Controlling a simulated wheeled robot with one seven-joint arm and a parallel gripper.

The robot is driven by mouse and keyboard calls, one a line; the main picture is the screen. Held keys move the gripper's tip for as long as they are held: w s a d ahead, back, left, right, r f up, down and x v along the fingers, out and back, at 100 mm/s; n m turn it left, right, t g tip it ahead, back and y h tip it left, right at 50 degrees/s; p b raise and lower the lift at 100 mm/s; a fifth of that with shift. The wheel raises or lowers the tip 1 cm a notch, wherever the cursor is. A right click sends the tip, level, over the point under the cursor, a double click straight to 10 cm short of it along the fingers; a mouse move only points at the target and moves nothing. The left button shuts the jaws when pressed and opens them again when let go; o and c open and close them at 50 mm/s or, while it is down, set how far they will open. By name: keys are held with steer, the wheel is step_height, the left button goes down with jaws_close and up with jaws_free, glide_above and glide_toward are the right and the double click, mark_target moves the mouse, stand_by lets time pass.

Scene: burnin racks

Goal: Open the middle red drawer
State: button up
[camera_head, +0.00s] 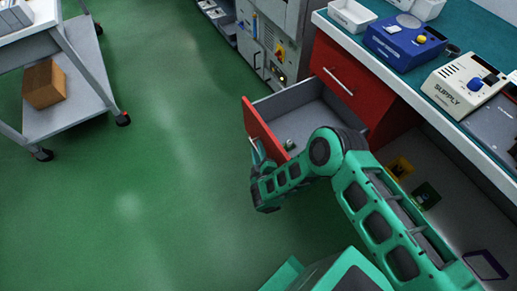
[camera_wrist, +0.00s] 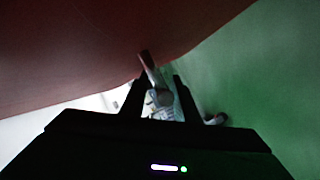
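The red drawer with a grey inside (camera_head: 285,104) is pulled well out from under the workbench, its red front (camera_head: 264,132) facing left. A closed red drawer (camera_head: 350,83) with a pale bar handle sits above it. My gripper (camera_head: 256,157) is low at the outer side of the open drawer's front, partly hidden by my wrist. In the wrist view, the red front (camera_wrist: 90,55) fills the upper left and a pale handle (camera_wrist: 148,68) stands between my fingers (camera_wrist: 158,82). The fingers are apart, with a gap showing between them.
The workbench (camera_head: 390,75) carries a blue device (camera_head: 403,42), a white supply unit (camera_head: 465,84) and white bins. A grey cabinet (camera_head: 277,40) stands behind the drawer. A cart (camera_head: 75,85) with a cardboard box (camera_head: 44,84) is at left. Green floor between is clear.

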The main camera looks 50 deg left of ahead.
steer(key=v, duration=1)
steer(key=shift+s+d, duration=0.15)
steer(key=shift+d, duration=0.15)
stand_by(0.5)
